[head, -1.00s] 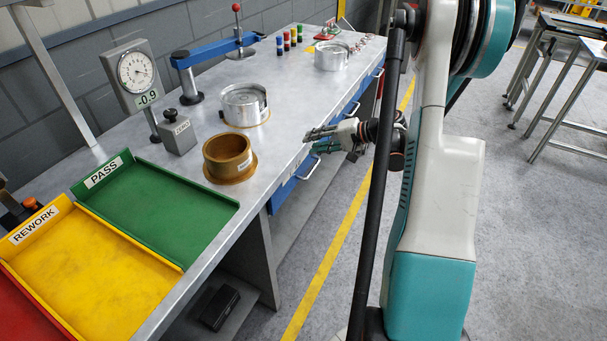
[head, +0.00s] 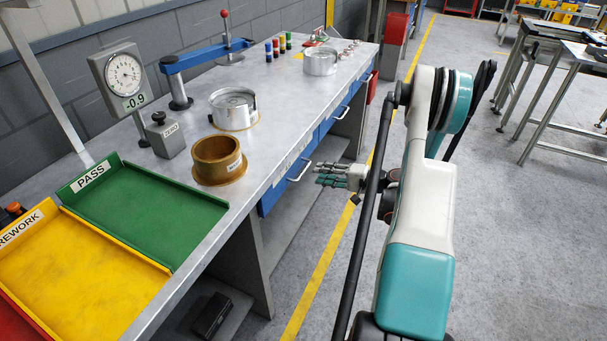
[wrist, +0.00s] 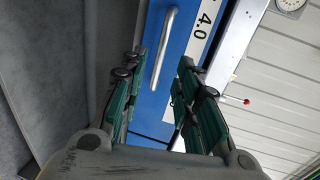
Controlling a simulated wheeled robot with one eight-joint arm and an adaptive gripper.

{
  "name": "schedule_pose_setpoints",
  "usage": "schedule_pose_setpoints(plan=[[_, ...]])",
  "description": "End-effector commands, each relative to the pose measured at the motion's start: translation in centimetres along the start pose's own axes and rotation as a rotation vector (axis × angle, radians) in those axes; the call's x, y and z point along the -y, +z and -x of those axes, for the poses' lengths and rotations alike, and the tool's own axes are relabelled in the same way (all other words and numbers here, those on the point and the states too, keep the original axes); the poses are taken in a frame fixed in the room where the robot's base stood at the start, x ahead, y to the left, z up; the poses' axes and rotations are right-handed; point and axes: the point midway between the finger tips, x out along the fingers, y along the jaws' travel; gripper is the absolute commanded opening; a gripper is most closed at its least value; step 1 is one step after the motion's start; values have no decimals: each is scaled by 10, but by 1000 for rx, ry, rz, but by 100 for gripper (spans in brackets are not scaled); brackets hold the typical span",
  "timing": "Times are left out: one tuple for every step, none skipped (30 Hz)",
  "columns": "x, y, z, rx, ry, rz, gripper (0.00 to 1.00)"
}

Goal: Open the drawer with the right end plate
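A blue drawer (head: 270,199) sits under the near part of the bench, with a silver bar handle (head: 301,171). It appears closed. Blue drawer fronts (head: 328,124) with handles continue farther along the bench. My gripper (head: 325,175) is beside the near drawer, below bench-top height. In the wrist view my gripper (wrist: 158,90) is open and empty, its green-padded fingers apart. A blue drawer front (wrist: 150,108) and its bar handle (wrist: 164,45) show ahead between the fingers, apart from them. A white label strip (wrist: 202,32) above reads "4.0"; the rest is cut off.
The bench top (head: 275,105) holds a brown ring (head: 218,160), metal clutch parts (head: 233,108), a dial gauge (head: 124,75), a blue lever tool (head: 205,57) and green (head: 150,215) and yellow (head: 75,265) trays.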

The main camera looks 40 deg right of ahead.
Motion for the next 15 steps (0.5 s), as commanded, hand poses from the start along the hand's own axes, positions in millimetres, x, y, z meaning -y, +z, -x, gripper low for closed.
schedule_pose_setpoints(plan=[[-2,0,-12,2,0,0,29],[-2,1,-18,3,0,0,29],[-2,1,-26,3,0,0,29],[-2,1,-31,2,0,0,29],[-2,1,-37,3,1,0,29],[-2,1,-44,3,1,0,29],[-2,0,-48,2,1,0,29],[-2,1,-53,2,1,1,29],[-2,1,-58,3,1,1,29],[-2,0,-62,1,1,1,29],[-2,0,-65,1,1,1,29],[-1,0,-69,1,1,1,29],[-1,0,-71,1,1,1,29],[-1,0,-73,1,1,1,29],[-1,0,-75,1,1,0,29]])
